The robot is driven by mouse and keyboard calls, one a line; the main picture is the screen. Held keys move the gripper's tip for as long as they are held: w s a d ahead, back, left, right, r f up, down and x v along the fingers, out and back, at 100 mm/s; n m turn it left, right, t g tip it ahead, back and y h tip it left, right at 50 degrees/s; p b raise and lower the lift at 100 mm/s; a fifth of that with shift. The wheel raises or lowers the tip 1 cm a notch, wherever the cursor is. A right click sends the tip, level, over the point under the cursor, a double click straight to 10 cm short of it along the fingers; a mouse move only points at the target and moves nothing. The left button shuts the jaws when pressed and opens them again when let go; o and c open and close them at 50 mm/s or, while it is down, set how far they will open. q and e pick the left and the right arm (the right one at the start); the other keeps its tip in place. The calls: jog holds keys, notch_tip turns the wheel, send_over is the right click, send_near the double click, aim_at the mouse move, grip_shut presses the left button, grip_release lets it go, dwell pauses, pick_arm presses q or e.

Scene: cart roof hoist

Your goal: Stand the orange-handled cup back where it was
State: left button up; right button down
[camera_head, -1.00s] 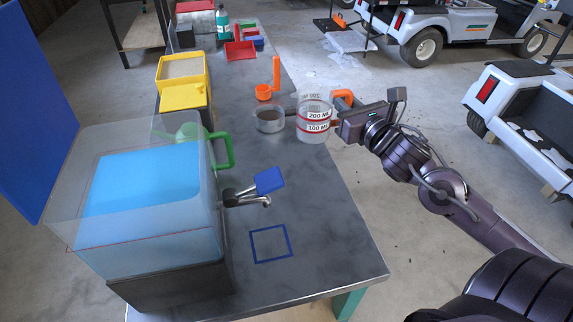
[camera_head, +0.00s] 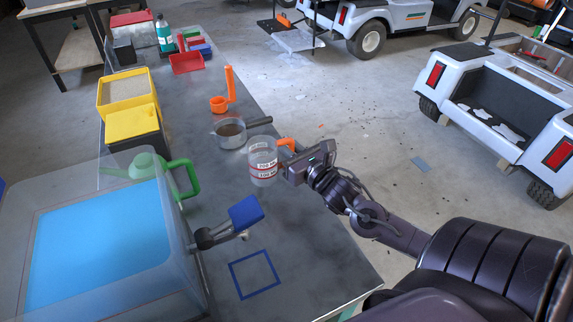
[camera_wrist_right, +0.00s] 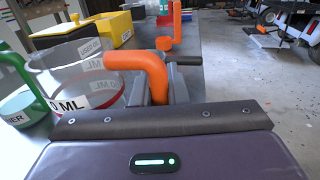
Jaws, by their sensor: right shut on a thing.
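The clear measuring cup (camera_head: 263,165) with red lines, black lettering and an orange handle (camera_head: 287,144) is upright over the right part of the grey bench. My right gripper (camera_head: 296,160) is shut on its orange handle, from the right. In the right wrist view the cup (camera_wrist_right: 65,90) is at the left and its handle (camera_wrist_right: 140,62) curves between the jaws. I cannot tell whether the cup's base touches the bench. A blue square outline (camera_head: 254,274) on the bench near the tap is empty. My left gripper is not in view.
A clear tank of blue water (camera_head: 95,235) with a blue-lever tap (camera_head: 246,211) stands at the left. A green watering can (camera_head: 178,175), a pan (camera_head: 229,134), an orange scoop (camera_head: 220,103) and a yellow box (camera_head: 132,122) stand farther back.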

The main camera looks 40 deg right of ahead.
jog(key=shift+f, duration=2.95)
jog(key=c, duration=1.4)
grip_release()
jog(key=shift+f, duration=0.1)
jog(key=shift+c, duration=0.2)
jog(key=shift+s, duration=0.1)
jog(key=s, duration=1.2)
jog(key=shift+a, duration=0.25)
